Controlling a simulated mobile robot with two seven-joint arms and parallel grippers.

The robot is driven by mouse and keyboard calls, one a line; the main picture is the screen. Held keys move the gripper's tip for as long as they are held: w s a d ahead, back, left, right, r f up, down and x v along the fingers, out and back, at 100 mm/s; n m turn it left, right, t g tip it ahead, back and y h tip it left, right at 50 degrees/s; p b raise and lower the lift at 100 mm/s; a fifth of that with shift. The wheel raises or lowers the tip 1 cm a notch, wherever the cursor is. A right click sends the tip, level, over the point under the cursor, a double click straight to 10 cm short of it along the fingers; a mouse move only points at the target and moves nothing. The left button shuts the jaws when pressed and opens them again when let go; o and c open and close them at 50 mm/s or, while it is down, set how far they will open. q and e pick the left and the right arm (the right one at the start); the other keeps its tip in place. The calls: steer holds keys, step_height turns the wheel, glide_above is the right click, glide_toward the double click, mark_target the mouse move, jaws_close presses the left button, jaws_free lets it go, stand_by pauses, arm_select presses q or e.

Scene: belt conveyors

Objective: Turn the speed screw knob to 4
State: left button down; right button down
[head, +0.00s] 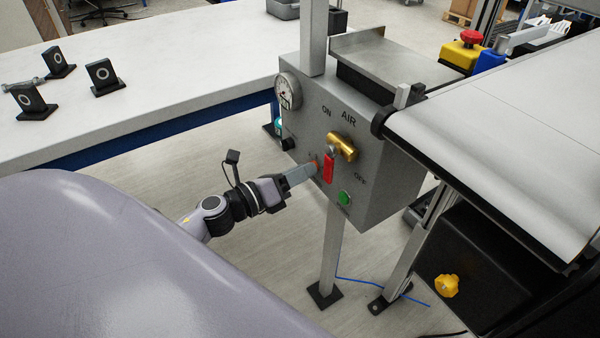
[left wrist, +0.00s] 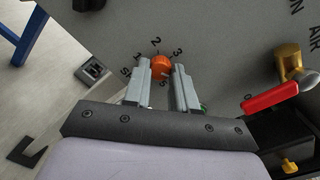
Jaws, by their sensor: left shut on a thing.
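The speed screw knob (left wrist: 161,66) is round and orange on the grey panel of the control box (head: 360,200). In the left wrist view the numbers 1, 2 and 3 show around its far side. A 4 cannot be made out, and which number the knob is set to is unclear. My left gripper (head: 311,168) reaches the panel from the left in the head view. Its two fingers (left wrist: 161,80) stand on either side of the knob and are shut on it. In the head view the fingers mostly hide the knob. My right gripper is not in view.
A red lever on a brass valve (head: 342,148) is just right of my left gripper, with a green button (head: 344,198) below. A gauge (head: 287,92) is at upper left. A conveyor belt (head: 510,130) lies to the right, a white table (head: 180,75) to the left.

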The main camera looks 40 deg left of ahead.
arm_select(q)
steer(key=c, duration=0.9)
jaws_free()
steer(key=v, duration=0.7)
steer(key=shift+b, duration=0.4)
steer(key=shift+s, duration=0.1)
